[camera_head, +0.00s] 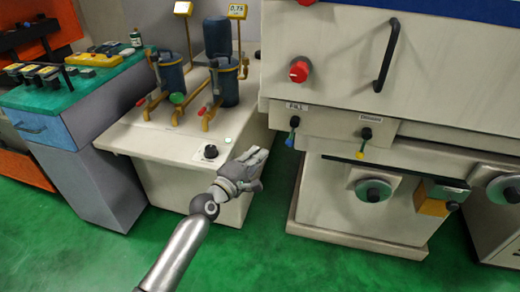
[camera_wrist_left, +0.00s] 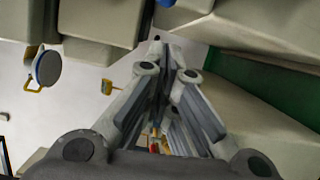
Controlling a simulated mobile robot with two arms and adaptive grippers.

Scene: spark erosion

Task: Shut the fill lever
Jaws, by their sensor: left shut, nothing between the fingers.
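The fill lever (camera_head: 292,132) is under the "FILL" label on the front of the large cream machine. It has a dark hub and hangs down, slightly tilted, with a blue-green tip. My left gripper (camera_head: 258,156) is to the left of it and a little lower in the head view, apart from it, with its fingers pointing up and right. The left wrist view shows the fingers (camera_wrist_left: 160,60) closed together with nothing held. I cannot make out the fill lever in the wrist view. My right gripper is not in view.
A similar lever (camera_head: 363,142) with a yellow tip hangs to the right of the fill lever. A red knob (camera_head: 299,70) and a black handle (camera_head: 387,55) are above. A cream cabinet (camera_head: 150,140) with pumps stands left of the machine. Green floor lies between.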

